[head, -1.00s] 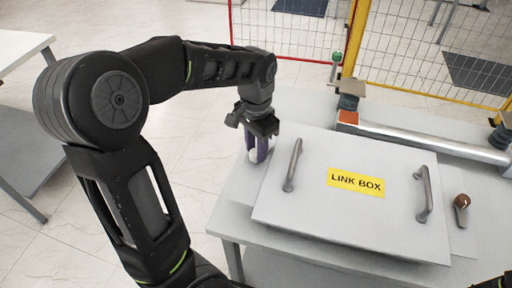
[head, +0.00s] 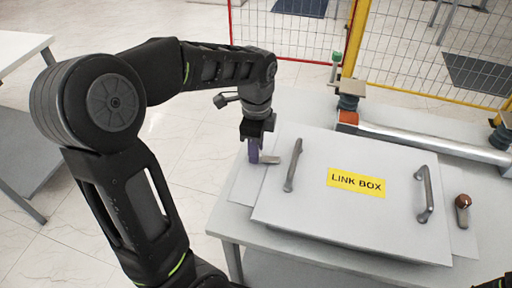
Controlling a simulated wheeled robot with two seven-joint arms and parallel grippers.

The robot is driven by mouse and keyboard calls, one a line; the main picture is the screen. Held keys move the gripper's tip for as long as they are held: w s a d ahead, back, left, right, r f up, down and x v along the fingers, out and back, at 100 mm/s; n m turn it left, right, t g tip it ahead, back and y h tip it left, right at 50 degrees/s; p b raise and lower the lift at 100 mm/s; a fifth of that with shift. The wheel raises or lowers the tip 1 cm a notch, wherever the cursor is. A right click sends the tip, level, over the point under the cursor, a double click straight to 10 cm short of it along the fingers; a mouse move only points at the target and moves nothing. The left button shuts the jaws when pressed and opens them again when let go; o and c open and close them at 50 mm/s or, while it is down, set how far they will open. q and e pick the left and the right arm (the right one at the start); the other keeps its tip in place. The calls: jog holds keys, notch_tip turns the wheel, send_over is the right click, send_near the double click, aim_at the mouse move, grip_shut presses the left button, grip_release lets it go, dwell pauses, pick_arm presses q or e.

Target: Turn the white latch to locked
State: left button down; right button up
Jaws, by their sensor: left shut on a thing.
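The link box (head: 340,225) lies on the grey table, with a yellow "LINK BOX" label and two metal handles on its lid. At its left edge, my left gripper (head: 254,155) points down and is shut on the white latch (head: 271,159). The latch's pale lever sticks out to the right of the fingers, towards the left handle (head: 292,166); the part between the fingers is hidden. A second latch with a brown knob (head: 462,203) stands at the box's right side.
A grey tube (head: 435,142) with an orange-red end lies on the table behind the box. Red and yellow mesh fencing (head: 420,50) stands at the back. A white table (head: 22,48) is at the far left, with open floor between.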

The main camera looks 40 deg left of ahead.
pick_arm(q)
jog(key=shift+m, duration=1)
jog(key=c, duration=1)
grip_release()
jog(key=shift+c, duration=0.2)
jog(key=shift+r, duration=0.1)
notch_tip(320, 180, up, 8)
jog(key=shift+f+b, duration=0.15)
jog(key=shift+b, duration=0.15)
